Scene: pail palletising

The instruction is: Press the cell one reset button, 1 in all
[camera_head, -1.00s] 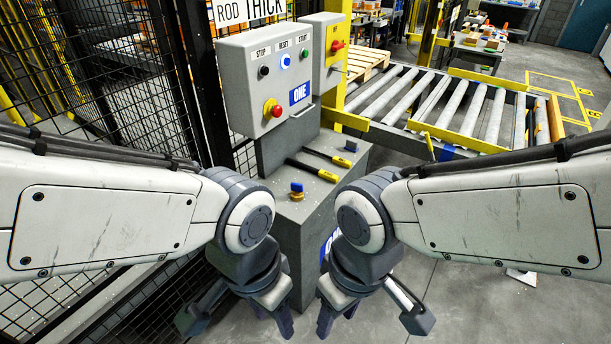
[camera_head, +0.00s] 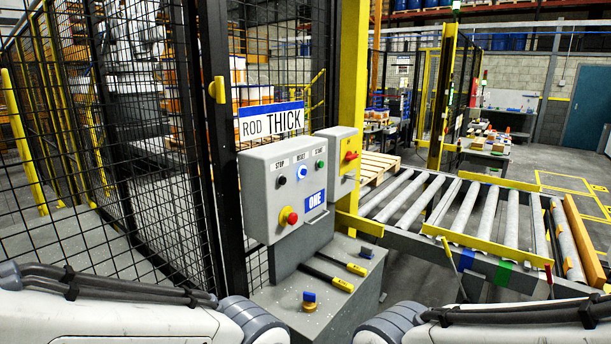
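The blue reset button (camera_head: 302,171) glows on the grey control box (camera_head: 262,198) labelled "ONE", under the word RESET. A black stop button (camera_head: 282,180) is left of it and a green start button (camera_head: 319,165) is right of it. A red emergency knob on a yellow ring (camera_head: 288,216) sits lower on the same face. Nothing covers the panel. Both my arms show only at the bottom edge, below the box and apart from it. Both grippers are below the picture.
A grey pedestal (camera_head: 345,307) under the box carries two black-and-yellow handled tools and a small blue-topped item (camera_head: 309,300). Black mesh fencing (camera_head: 120,190) stands left. A yellow post (camera_head: 352,100) and a roller conveyor (camera_head: 470,212) stand right.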

